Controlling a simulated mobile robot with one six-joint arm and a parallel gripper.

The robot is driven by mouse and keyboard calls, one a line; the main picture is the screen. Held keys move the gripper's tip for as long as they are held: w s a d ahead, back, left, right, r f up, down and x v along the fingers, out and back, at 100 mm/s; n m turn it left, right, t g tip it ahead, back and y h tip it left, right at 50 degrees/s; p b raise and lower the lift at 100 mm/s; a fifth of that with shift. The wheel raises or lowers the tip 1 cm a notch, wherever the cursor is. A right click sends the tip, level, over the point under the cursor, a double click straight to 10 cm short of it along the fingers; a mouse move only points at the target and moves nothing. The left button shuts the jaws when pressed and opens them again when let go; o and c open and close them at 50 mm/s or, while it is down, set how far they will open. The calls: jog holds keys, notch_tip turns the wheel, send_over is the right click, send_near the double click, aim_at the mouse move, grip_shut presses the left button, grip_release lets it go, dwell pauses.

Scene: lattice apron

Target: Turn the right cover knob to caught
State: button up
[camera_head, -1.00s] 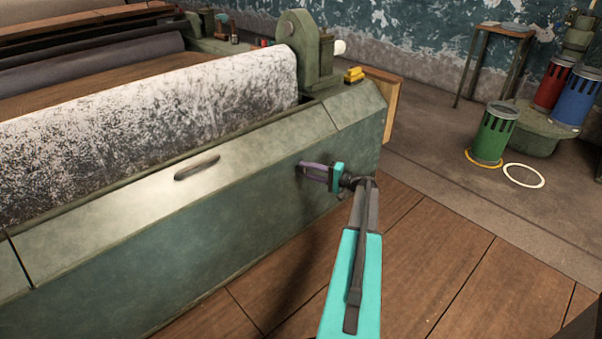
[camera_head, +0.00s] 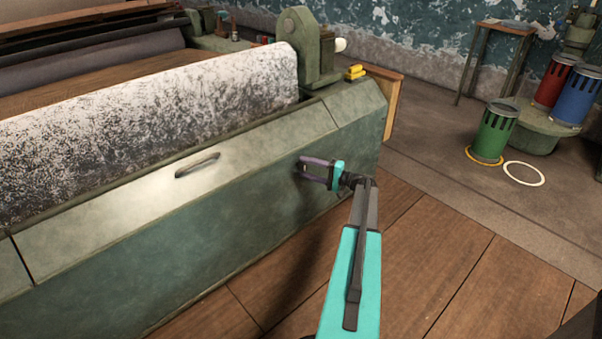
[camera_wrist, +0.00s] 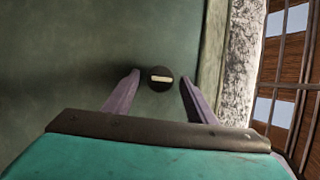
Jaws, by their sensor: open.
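The right cover knob (camera_wrist: 160,79) shows in the wrist view as a small dark disc with a pale bar across it, lying nearly level in the picture. It sits on the green cover face (camera_wrist: 60,60). My gripper (camera_wrist: 159,76) is open, with one purple finger on each side of the knob and a gap on both sides. The fingers do not appear to touch it. In the head view my gripper (camera_head: 302,168) is in front of the right part of the green cover (camera_head: 200,245). The knob is not discernible there.
A slot-like handle (camera_head: 197,165) is on the cover's sloping top. A speckled roller (camera_head: 170,110) lies behind it. A yellow block (camera_head: 355,72) sits at the cover's right end. Green (camera_head: 495,132), red and blue canisters stand at the right. The wooden floor (camera_head: 430,260) nearby is clear.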

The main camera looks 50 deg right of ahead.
jog(key=shift+s, duration=0.1)
jog(key=p+v, duration=0.2)
jog(key=v, duration=1.1)
jog(key=shift+s+d, duration=0.2)
jog(key=shift+s, duration=0.05)
